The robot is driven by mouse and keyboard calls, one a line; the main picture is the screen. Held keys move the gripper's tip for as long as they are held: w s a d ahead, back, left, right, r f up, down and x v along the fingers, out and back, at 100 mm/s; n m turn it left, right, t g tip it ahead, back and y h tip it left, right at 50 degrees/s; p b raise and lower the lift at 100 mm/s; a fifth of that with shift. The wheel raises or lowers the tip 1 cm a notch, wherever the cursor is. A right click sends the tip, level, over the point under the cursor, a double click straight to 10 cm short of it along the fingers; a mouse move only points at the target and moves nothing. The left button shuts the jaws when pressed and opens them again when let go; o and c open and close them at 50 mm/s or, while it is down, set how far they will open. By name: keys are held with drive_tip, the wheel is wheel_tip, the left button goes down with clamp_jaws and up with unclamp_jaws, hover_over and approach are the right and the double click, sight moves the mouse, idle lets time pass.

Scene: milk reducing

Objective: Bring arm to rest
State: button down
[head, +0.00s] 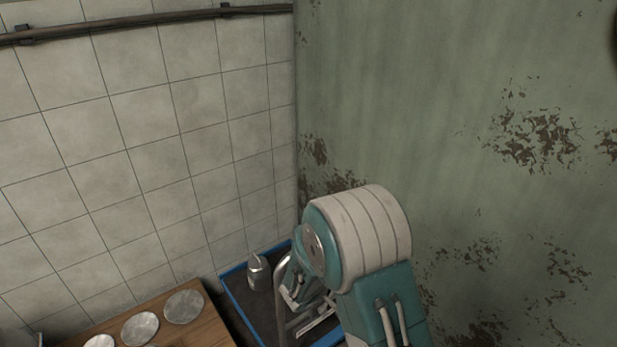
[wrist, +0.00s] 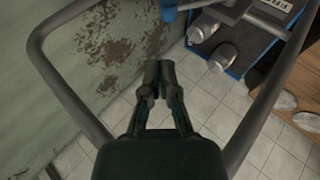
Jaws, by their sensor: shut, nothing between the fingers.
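My gripper (wrist: 158,68) shows in the wrist view with its two dark fingers together, shut and empty. It hangs over the tiled floor, near the peeling green wall and apart from the metal cans. In the head view my teal and white arm rises at the lower centre right and hides part of the blue-edged tray. The gripper's fingers cannot be made out in the head view.
A blue-edged dark tray (head: 236,292) holds a metal can (head: 258,272). A wooden table (head: 208,327) with several round metal lids (head: 184,307) stands at the lower left. A green wall (head: 450,120) is close on the right. Tiled floor (wrist: 200,125) lies open below.

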drive_tip(key=s+d+r+m+g+h, duration=0.1)
drive_tip(key=s+d+r+m, duration=0.3)
drive_tip(key=r, duration=0.5)
drive_tip(key=s+d+r+m+g+h, duration=0.1)
drive_tip(key=s+d+r+m, duration=0.1)
drive_tip(key=s+d+r, duration=0.6)
drive_tip(key=s+a+r+m+y, duration=0.1)
drive_tip(key=s+a+r+y, duration=0.1)
drive_tip(key=s+r, duration=0.3)
drive_tip(key=s+a+r+m+y, duration=0.1)
drive_tip(key=s+r+y, duration=0.3)
drive_tip(key=s, duration=0.8)
wheel_tip(320, 180, up, 3)
drive_tip(key=shift+a+f+y, duration=0.2)
drive_tip(key=shift+a+y, duration=0.2)
drive_tip(key=shift+a, duration=0.35)
